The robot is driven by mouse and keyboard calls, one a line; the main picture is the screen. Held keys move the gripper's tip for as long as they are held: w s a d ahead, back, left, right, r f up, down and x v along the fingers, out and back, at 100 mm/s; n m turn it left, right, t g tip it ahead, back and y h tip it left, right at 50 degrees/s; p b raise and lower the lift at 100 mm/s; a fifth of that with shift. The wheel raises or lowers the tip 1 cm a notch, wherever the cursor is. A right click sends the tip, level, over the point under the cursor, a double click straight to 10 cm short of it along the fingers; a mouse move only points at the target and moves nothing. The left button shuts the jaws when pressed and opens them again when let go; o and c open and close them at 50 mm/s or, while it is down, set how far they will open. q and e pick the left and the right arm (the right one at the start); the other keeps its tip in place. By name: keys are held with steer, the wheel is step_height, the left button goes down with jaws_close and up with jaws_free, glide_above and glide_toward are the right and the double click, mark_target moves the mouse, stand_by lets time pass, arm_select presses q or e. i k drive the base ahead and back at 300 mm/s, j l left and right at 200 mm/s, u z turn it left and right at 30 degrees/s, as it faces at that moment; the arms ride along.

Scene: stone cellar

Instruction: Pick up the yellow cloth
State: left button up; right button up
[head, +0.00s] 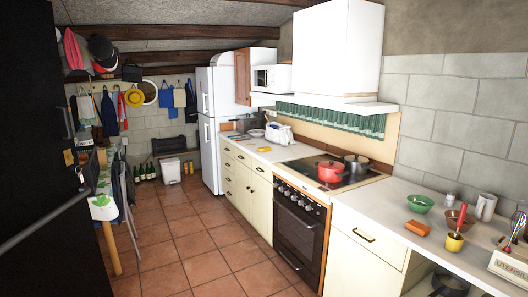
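A small flat yellow item (264,149), which looks like the yellow cloth, lies on the far part of the white counter (345,204). It lies in front of a white bag-like item (280,133) and left of the stove. It is too small to tell its folds. Neither of my grippers is in view.
A red pot (330,171) and a dark pot (356,164) stand on the stove top (308,172). The tiled floor (195,245) is clear; a dark panel (35,120) fills the left.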

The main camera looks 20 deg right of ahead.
mark_target(264, 149)
steer(key=i, duration=3.6)
steer(key=i+z, duration=0.15)
steer(key=i, duration=0.4)
steer(key=i+j+z, duration=0.15)
steer(key=i, duration=0.4)
steer(key=i+j+z, duration=0.15)
steer(key=i, duration=0.4)
